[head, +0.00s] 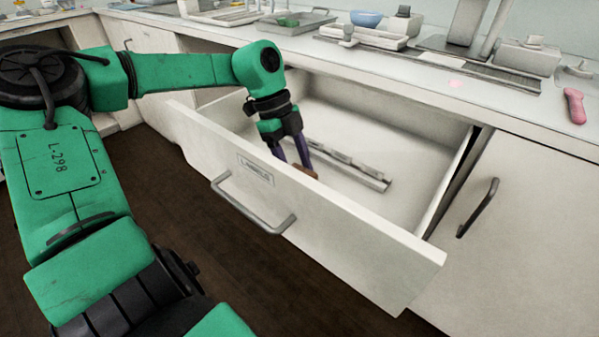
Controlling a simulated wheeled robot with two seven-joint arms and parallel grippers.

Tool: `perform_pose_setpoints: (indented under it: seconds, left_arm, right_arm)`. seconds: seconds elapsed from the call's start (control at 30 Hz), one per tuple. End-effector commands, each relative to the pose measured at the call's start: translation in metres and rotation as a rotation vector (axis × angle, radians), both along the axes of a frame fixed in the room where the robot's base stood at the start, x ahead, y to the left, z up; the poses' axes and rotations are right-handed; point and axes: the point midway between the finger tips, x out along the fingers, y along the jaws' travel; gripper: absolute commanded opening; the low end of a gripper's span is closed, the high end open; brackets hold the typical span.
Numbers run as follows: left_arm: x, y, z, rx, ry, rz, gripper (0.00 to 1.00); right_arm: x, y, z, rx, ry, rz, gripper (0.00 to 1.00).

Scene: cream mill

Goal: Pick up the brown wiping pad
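The brown wiping pad (305,171) is inside the open drawer, close behind its front panel. Only a small brown part of it shows; the drawer front and my gripper hide the rest. My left gripper (294,160) reaches down into the drawer from above, with its fingertips at the pad. The fingers look a little apart, but their lower ends are partly hidden, so I cannot tell whether they are closed on the pad. My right gripper is not in view.
The white drawer (330,215) is pulled out, with a bar handle (255,217) in front. A grey metal rail-like item (350,165) lies inside. The counter above holds a blue bowl (366,18), a green item (288,22), a pink-handled tool (574,106) and equipment. The drawer's right side is clear.

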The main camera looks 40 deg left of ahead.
Motion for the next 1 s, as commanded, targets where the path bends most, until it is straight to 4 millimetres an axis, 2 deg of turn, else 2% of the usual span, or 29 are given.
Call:
perform_pose_setpoints:
  seconds: [0.27, 0.37, 0.6, 0.7, 0.97, 1.0]
  left_arm:
    - [0.000, 0.000, 0.005, 0.001, -0.001, 0.000, 0.09]
    - [0.001, 0.001, 0.024, 0.003, -0.003, 0.001, 0.09]
    - [0.001, 0.001, 0.085, 0.003, -0.002, 0.001, 0.09]
    - [0.000, 0.001, 0.097, 0.002, 0.001, 0.001, 0.09]
    - [0.000, 0.000, 0.100, 0.000, 0.000, 0.000, 0.09]
    - [0.000, 0.000, 0.100, 0.000, 0.000, 0.000, 0.45]
  right_arm:
    - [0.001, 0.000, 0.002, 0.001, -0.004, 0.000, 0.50]
    - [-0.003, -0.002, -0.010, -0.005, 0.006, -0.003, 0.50]
    - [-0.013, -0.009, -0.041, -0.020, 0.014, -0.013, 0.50]
    - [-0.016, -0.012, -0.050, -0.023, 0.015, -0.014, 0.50]
    - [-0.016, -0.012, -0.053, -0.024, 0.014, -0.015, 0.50]
    - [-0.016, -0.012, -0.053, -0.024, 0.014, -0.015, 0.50]
